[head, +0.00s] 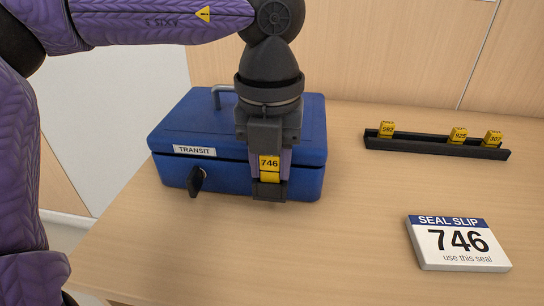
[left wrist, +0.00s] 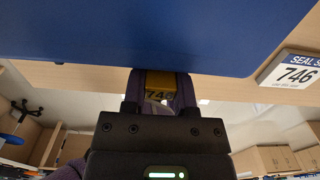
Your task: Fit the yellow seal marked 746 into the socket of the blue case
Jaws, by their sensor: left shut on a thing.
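The blue case (head: 215,128) stands on the counter with a TRANSIT label, a black key-like latch (head: 197,181) and a handle on top. My left gripper (head: 270,185) is shut on the yellow seal marked 746 (head: 269,163), in front of the right part of the case's front face. In the left wrist view the seal (left wrist: 160,92) sits between the fingers, close below the blue case (left wrist: 150,35). The socket is hidden, and I cannot tell whether the seal touches the case. My right gripper is in neither view.
A black rack (head: 430,147) at the back right holds yellow seals, including 582 (head: 387,129), 825 (head: 458,135) and one at its right end (head: 492,138). A seal slip (head: 459,243) reading 746 lies at the front right. The counter between case and slip is clear.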

